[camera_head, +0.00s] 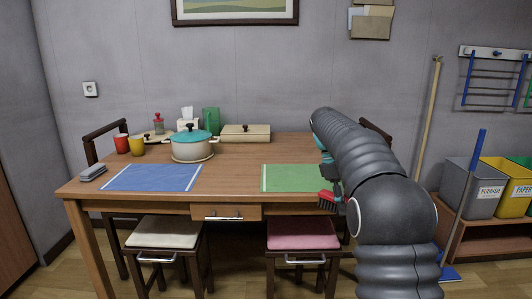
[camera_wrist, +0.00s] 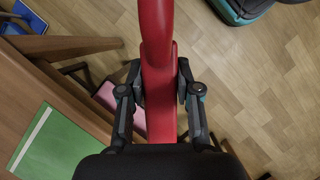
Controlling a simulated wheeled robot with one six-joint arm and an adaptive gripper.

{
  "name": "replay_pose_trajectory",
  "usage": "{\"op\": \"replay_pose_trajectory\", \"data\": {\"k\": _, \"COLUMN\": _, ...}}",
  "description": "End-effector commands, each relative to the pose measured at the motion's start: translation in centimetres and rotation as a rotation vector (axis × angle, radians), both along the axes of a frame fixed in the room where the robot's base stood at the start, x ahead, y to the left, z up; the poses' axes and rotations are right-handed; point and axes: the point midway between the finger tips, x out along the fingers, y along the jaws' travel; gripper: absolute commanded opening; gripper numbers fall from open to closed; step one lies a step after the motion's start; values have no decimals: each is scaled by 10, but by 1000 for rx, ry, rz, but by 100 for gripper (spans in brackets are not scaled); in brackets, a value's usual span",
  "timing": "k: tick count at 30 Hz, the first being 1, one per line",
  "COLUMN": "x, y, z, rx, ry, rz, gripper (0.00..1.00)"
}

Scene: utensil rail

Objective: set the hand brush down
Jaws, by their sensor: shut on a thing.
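The hand brush is red; in the wrist view its red handle (camera_wrist: 158,75) runs up and down between the fingers. My gripper (camera_wrist: 160,82) is shut on this handle. In the head view the red brush (camera_head: 327,199) with dark bristles shows at the table's front edge, right of the green mat, partly hidden by my arm. My gripper there is mostly hidden behind my arm. In the wrist view the floor lies below the brush, and the table is to the left.
The wooden table (camera_head: 225,184) bears a blue mat (camera_head: 152,178) and a green mat (camera_head: 290,178). A teal-lidded pot (camera_head: 192,148), a box (camera_head: 245,133), cups and a grey block (camera_head: 93,172) stand around them. Two stools (camera_head: 165,232) (camera_head: 303,233) are under the front edge. Bins (camera_head: 470,187) stand at right.

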Motion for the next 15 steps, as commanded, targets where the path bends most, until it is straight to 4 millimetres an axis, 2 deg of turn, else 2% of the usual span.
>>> {"op": "replay_pose_trajectory", "data": {"k": 1, "x": 3, "y": 4, "z": -22, "rx": 1, "ry": 9, "rz": -69, "gripper": 0}}
{"op": "replay_pose_trajectory", "data": {"k": 5, "x": 7, "y": 16, "z": -77, "rx": 0, "ry": 9, "rz": -267, "gripper": 0}}
{"op": "replay_pose_trajectory", "data": {"k": 8, "x": 5, "y": 25, "z": -128, "rx": -1, "ry": 10, "rz": -423, "gripper": 0}}
{"op": "replay_pose_trajectory", "data": {"k": 12, "x": -11, "y": 39, "z": -208, "rx": -3, "ry": 11, "rz": -637, "gripper": 0}}
{"op": "replay_pose_trajectory", "data": {"k": 15, "x": -29, "y": 47, "z": -257, "rx": -5, "ry": 10, "rz": -742, "gripper": 0}}
